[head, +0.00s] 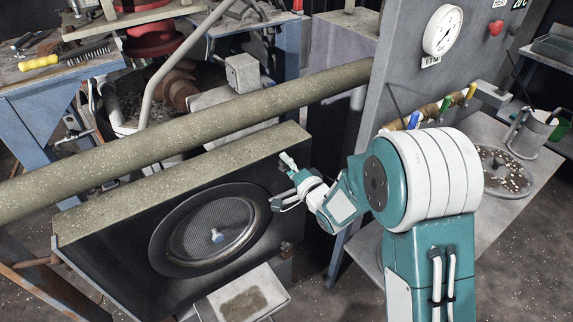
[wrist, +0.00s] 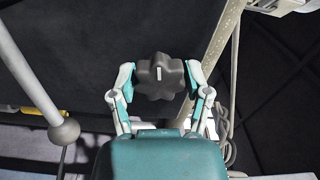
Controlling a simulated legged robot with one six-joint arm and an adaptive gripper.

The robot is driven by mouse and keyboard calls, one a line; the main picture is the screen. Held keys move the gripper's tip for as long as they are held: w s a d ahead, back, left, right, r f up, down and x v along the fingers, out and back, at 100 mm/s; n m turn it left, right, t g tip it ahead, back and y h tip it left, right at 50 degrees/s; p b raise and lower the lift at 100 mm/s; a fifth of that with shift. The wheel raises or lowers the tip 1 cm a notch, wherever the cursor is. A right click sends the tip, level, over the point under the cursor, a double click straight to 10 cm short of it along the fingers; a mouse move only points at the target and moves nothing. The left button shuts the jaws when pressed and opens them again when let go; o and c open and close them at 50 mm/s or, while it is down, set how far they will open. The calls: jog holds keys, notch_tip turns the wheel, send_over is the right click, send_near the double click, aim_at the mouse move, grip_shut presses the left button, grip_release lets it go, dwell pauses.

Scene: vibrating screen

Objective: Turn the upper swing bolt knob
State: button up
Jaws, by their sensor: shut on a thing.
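The knob (wrist: 160,76) is black and lobed, with a small pale mark on its face, and sits in the middle of the wrist view. My gripper (wrist: 160,80) has one finger against each side of it and is shut on it. In the head view my gripper (head: 282,181) is at the right end of the dark screen box (head: 120,262), near its top right corner. The knob cannot be made out there, as the fingers cover that spot.
A round mesh window (head: 212,230) is in the box's front. A thick speckled pipe (head: 180,132) runs above the box. A grey panel with a gauge (head: 443,30) stands behind my arm. A side table (head: 490,205) is at right. In the wrist view a rod with a ball (wrist: 65,132) is at left.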

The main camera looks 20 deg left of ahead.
jog(key=shift+w+d+f+m, duration=0.1)
jog(key=shift+f+m, duration=0.05)
jog(key=shift+m, duration=0.95)
jog(key=o, duration=1.2)
jog(key=shift+f, duration=0.1)
jog(key=shift+c, duration=0.2)
jog(key=shift+d, duration=0.1)
jog(key=v, duration=1.1)
jog(key=shift+s+d, duration=0.2)
jog(key=shift+s, duration=0.1)
